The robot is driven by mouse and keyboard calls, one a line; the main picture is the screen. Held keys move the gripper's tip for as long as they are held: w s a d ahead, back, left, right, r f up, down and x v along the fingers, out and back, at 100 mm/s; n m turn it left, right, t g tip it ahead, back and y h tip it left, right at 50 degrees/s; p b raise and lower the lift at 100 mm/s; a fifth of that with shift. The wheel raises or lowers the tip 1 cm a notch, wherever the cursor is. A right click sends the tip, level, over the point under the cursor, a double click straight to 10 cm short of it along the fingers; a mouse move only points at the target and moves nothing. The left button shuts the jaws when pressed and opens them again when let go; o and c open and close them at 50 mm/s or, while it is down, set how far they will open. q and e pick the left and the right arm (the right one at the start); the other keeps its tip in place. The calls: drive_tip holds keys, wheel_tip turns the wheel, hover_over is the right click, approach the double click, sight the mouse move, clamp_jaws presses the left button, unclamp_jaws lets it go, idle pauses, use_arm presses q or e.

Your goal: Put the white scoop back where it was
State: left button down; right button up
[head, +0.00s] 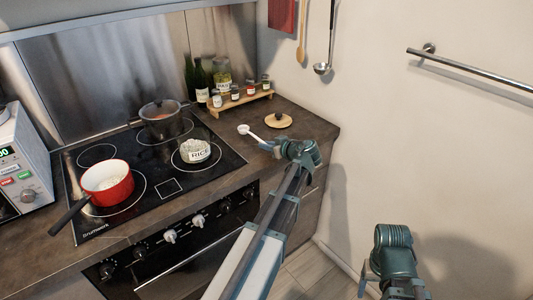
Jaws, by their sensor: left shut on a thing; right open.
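The white scoop (244,130) shows over the dark counter, right of the cooktop, with its bowl pointing left and up in the picture. My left gripper (270,146) is shut on the end of its handle. Whether the scoop touches the counter I cannot tell. A jar labelled RICE (196,151) stands uncovered on the cooktop, left of the scoop. A round wooden lid (278,120) with a dark knob lies on the counter behind my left gripper. My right gripper (364,278) is open and empty, low at the right, away from the counter.
A wooden spice rack (240,104) and bottles stand behind. A microwave (20,165) is at far left. A ladle (325,60) and a towel bar (470,70) are on the wall.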

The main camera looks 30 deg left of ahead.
use_arm(q)
drive_tip(key=shift+f, duration=0.65)
drive_tip(key=shift+r, duration=0.15)
use_arm(e)
drive_tip(key=shift+f, duration=0.5)
drive_tip(key=shift+f, duration=0.1)
use_arm(q)
drive_tip(key=c, duration=1.3)
unclamp_jaws()
drive_tip(key=shift+f, duration=0.2)
drive_tip(key=shift+c, duration=0.2)
drive_tip(key=o, duration=0.4)
drive_tip(key=shift+o, duration=0.2)
